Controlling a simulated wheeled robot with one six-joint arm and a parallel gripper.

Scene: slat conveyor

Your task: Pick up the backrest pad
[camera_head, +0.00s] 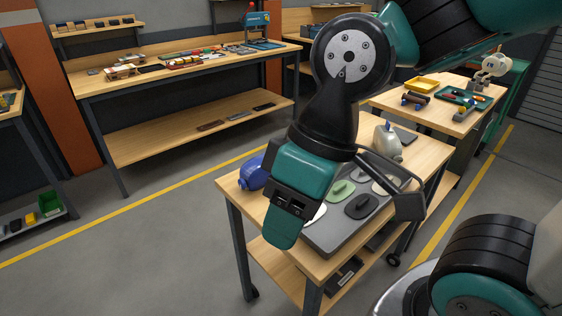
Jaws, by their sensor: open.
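A dark grey tray (322,242) on the wheeled wooden cart holds several small oval pads. A light green pad (340,190) and a black pad (361,207) show clearly. My gripper (345,216) is open and empty. In the picture its fingers spread on either side of the pads, and its height above them is unclear. My gripper and arm cover part of the tray.
A blue object (252,173) stands at the cart's left edge and a grey-beige bottle-like object (388,141) at its back. A long workbench (185,70) with tools stands behind left. Another table (424,105) with a yellow tray (422,84) is behind right. Floor at left is clear.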

